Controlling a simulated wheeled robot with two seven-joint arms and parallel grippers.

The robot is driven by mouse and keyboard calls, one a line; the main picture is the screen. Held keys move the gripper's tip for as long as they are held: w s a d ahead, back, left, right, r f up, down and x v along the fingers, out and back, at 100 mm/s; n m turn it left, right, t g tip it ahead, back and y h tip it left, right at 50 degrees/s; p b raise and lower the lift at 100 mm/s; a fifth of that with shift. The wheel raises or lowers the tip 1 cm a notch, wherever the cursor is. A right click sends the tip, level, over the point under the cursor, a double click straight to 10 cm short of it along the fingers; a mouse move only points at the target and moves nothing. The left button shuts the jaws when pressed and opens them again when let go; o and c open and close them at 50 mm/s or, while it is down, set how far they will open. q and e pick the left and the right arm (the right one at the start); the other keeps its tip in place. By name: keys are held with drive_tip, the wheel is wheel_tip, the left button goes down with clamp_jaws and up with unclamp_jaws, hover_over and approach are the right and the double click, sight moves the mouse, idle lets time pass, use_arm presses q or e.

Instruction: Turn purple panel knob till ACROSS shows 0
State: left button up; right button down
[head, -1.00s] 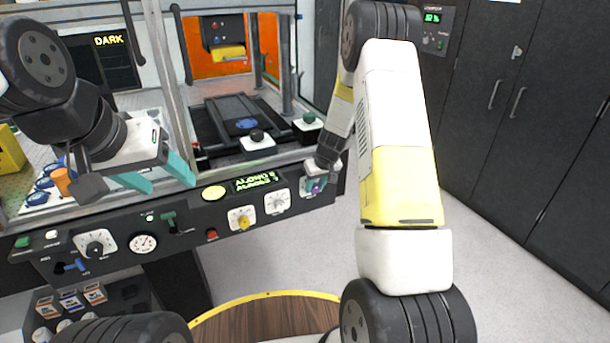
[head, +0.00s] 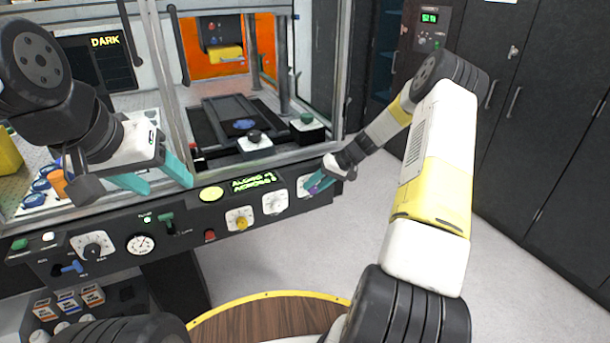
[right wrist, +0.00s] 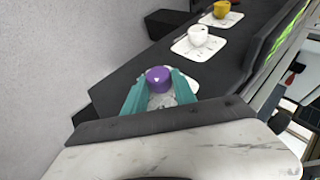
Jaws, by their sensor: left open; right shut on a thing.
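The purple knob (right wrist: 158,78) stands on a white dial plate at the end of the dark panel. In the right wrist view it sits between the teal fingers of my right gripper (right wrist: 159,88), which is shut on it. In the head view my right gripper (head: 316,184) comes to the panel's right end from the right and mostly hides the knob. The green-lettered display (head: 254,183) shows two lines, ALONG and ACROSS; their values are too small to read surely. My left gripper (head: 158,182) is open and empty, above the panel's left part.
A yellow knob (head: 241,222) and a white knob (head: 275,201) sit left of the purple one, with a yellow button (head: 211,194) and a red button (head: 210,236) nearby. Behind stands the framed enclosure. Dark cabinets (head: 550,120) line the right side.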

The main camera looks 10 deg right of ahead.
idle(0.4)
drive_tip(key=c, duration=1)
unclamp_jaws()
drive_tip(key=v, duration=0.7)
drive_tip(key=shift+d+r, duration=0.25)
drive_tip(key=shift+d, duration=0.05)
